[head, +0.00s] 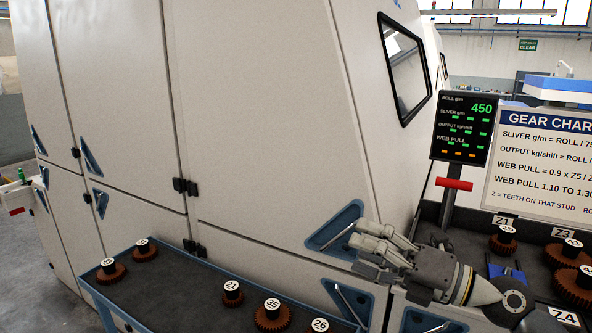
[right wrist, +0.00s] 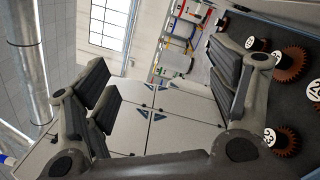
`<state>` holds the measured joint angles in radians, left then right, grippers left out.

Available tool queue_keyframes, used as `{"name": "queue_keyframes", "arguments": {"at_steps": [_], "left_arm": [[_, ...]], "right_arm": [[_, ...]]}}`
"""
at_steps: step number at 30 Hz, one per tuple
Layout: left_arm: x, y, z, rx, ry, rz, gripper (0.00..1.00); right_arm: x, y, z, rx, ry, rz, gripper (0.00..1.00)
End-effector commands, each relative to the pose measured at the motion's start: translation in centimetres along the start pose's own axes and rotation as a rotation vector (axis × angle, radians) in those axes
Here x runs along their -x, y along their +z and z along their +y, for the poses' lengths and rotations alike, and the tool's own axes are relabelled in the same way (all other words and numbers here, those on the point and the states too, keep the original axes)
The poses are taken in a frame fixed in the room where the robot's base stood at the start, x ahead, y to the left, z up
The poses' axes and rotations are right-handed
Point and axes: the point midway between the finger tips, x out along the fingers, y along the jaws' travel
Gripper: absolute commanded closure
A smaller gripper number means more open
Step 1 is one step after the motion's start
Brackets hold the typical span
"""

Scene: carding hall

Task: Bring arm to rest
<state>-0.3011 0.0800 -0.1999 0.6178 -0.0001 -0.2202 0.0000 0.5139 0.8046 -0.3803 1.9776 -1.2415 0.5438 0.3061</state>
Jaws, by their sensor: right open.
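My right gripper (head: 368,240) is in the lower right of the head view, its fingers pointing left in front of the cream machine's side. It is open with nothing between its fingers. In the right wrist view its padded fingers (right wrist: 165,88) stand wide apart, with only the room behind showing between them. My right arm reaches in from the lower right, over the dark bench area by the Z1 label. My left gripper is not in the head view.
A large cream machine (head: 270,110) fills the left and middle. A blue-edged dark tray (head: 185,294) with several numbered brown gears lies along the bottom. At right are a display (head: 462,128), a gear chart (head: 545,160) and gears by the Z1 and Z3 labels.

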Motion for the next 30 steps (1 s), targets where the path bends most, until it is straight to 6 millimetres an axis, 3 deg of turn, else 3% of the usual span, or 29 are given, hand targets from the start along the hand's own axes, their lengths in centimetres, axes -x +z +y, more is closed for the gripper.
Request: {"name": "queue_keyframes", "arguments": {"at_steps": [4,8,12,16,20,24,27,30], "left_arm": [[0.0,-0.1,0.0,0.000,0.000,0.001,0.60],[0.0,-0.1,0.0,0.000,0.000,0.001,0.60],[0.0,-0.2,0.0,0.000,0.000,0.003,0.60],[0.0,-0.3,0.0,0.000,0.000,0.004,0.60],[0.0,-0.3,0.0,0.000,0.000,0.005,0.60],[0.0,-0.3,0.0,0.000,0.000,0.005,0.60],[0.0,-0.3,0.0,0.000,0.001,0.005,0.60],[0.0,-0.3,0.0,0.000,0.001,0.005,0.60]], "right_arm": [[0.2,0.4,1.4,-0.247,0.189,-0.225,0.20],[2.3,1.6,0.2,-0.487,0.281,-0.459,0.20],[5.7,2.1,-3.8,-0.759,0.297,-0.726,0.20],[9.5,0.3,-9.4,-1.017,0.233,-0.978,0.20],[13.6,-4.2,-15.3,-1.275,0.094,-1.216,0.20],[17.8,-12.0,-20.4,-1.540,-0.134,-1.437,0.20],[20.2,-18.0,-22.2,-1.698,-0.314,-1.548,0.20],[21.9,-23.3,-22.8,-1.820,-0.482,-1.619,0.20]]}}
